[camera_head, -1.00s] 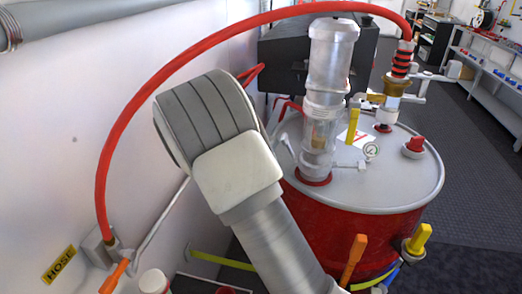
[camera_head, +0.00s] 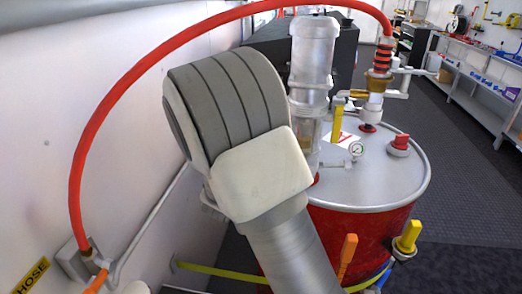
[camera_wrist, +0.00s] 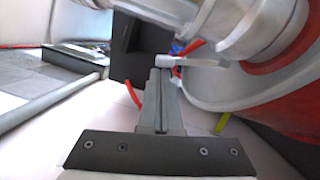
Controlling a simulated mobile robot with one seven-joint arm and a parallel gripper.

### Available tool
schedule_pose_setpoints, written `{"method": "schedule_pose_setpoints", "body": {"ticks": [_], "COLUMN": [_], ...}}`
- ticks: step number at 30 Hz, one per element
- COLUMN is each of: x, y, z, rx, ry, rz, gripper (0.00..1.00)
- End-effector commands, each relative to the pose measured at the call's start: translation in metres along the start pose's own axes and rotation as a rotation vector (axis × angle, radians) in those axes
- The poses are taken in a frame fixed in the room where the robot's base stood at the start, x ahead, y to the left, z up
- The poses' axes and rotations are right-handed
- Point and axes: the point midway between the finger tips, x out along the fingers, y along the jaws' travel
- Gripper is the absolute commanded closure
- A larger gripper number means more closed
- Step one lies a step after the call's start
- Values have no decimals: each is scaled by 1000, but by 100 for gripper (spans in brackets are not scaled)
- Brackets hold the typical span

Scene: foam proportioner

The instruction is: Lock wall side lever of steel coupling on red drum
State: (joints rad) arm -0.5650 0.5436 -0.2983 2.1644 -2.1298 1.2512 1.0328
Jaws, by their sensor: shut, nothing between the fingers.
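The red drum (camera_head: 350,240) has a grey lid and stands to the right of my arm. On it is a pale upright column (camera_head: 312,60), whose lower part my arm partly hides. In the wrist view a grey steel coupling (camera_wrist: 235,30) is close, at the upper right. A light grey lever (camera_wrist: 200,63) sticks out from it to the left. My gripper (camera_wrist: 161,73) is shut and empty, its tips just below the lever's free end. I cannot tell whether they touch. My arm hides the gripper and this lever in the head view. A short lever (camera_head: 335,165) shows on the column's right side.
A red hose (camera_head: 120,95) arches from the wall to a second coupling (camera_head: 376,82) on the drum. A white wall (camera_head: 60,130) is close on the left. A dark box (camera_head: 265,40) stands behind. Open dark floor (camera_head: 465,190) lies to the right.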

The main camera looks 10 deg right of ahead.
Motion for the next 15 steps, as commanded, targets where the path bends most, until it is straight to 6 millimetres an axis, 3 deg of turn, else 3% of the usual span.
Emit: {"method": "schedule_pose_setpoints", "body": {"ticks": [15], "x": [-2], "y": [-2], "z": [-7], "rx": [6], "ry": [1], "rz": [-1], "gripper": [100]}}
